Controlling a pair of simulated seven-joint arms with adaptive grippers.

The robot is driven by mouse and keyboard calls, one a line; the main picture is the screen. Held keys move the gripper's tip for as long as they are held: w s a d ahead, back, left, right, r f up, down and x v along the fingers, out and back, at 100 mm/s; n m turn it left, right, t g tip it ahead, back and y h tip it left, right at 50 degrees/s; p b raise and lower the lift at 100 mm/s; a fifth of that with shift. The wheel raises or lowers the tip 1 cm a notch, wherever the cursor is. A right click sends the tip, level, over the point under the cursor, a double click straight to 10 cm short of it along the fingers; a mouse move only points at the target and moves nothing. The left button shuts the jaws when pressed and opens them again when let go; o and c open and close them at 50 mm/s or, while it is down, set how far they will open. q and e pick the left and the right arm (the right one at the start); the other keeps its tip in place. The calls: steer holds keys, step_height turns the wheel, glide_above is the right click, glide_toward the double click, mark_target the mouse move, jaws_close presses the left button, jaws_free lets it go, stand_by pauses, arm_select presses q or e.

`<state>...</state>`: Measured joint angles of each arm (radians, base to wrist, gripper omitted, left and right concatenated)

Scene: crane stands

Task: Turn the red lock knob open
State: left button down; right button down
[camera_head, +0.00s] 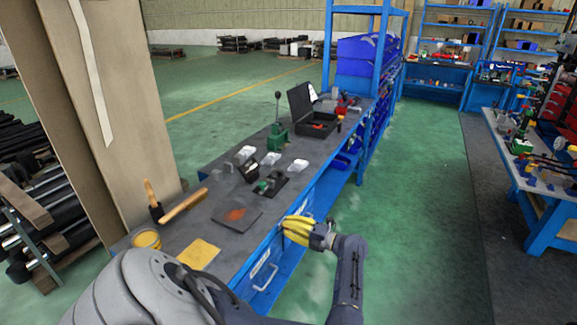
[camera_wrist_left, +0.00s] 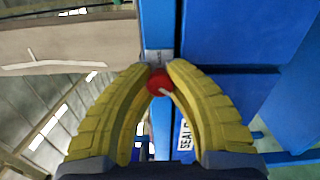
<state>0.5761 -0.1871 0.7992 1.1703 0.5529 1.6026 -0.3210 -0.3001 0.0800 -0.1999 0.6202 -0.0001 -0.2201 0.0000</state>
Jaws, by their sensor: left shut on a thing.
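The red lock knob (camera_wrist_left: 160,84) shows in the left wrist view, in front of the blue bench front. It sits between the tips of the two yellow ribbed fingers of my left gripper (camera_wrist_left: 160,72), which are closed on it. A pale mark shows on the knob's lower right. In the head view my left gripper (camera_head: 298,229) reaches the blue front of the workbench, just below the edge of its top. The knob is hidden behind the fingers there. My right gripper is not seen.
The dark workbench top (camera_head: 225,190) carries a green press (camera_head: 277,134), an open black case (camera_head: 315,122), a rust-marked plate (camera_head: 237,216), a hammer (camera_head: 183,206) and a yellow cloth (camera_head: 198,253). A drawer handle (camera_head: 266,277) sticks out below. Green floor (camera_head: 420,200) is clear at right.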

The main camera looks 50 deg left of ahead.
arm_select(q)
steer(key=m, duration=0.4)
steer(key=shift+d+f+m, duration=0.1)
steer(key=shift+m, duration=2.7)
steer(key=c, duration=1.1)
jaws_free()
steer(key=shift+c, duration=0.2)
